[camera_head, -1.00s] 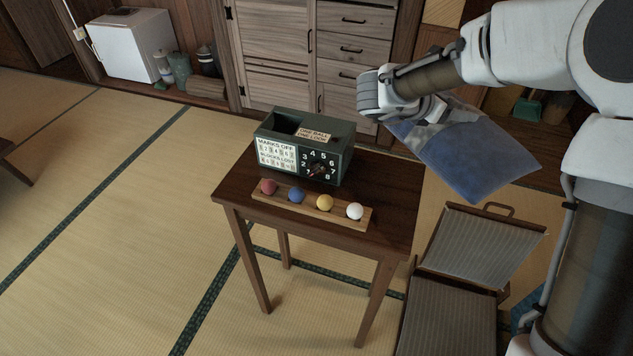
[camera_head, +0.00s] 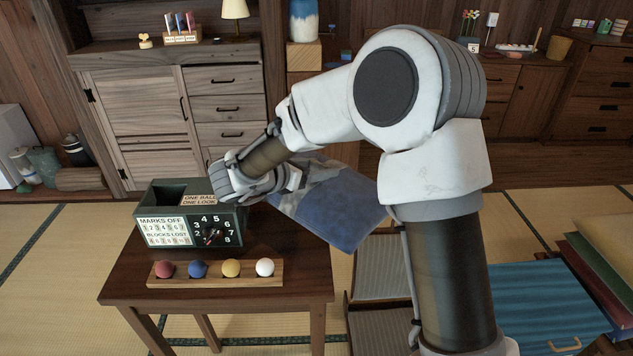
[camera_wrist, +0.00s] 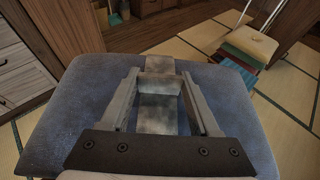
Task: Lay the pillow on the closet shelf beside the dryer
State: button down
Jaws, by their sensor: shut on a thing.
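The pillow (camera_head: 345,215) is a flat blue rectangle with a greyish patch. It hangs tilted in the air to the right of my forearm in the head view. My gripper (camera_wrist: 160,88) is shut on the pillow, which fills the middle of the wrist view (camera_wrist: 70,110). The fingers lie across the pillow's grey part, and their tips are hard to make out in the head view. I cannot make out a dryer or the closet shelf for certain in either view.
A dark wooden table (camera_head: 130,282) stands close below, with a green box (camera_head: 165,205) and a rack of balls (camera_head: 215,282). A folding chair (camera_head: 380,268) stands beside it. Wooden cabinets (camera_head: 145,110) line the back.

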jog(key=shift+f, duration=1.4)
jog(key=shift+f+b, duration=0.2)
jog(key=shift+b, duration=0.3)
jog(key=shift+c, duration=0.6)
grip_release()
jog(key=shift+r, duration=0.1)
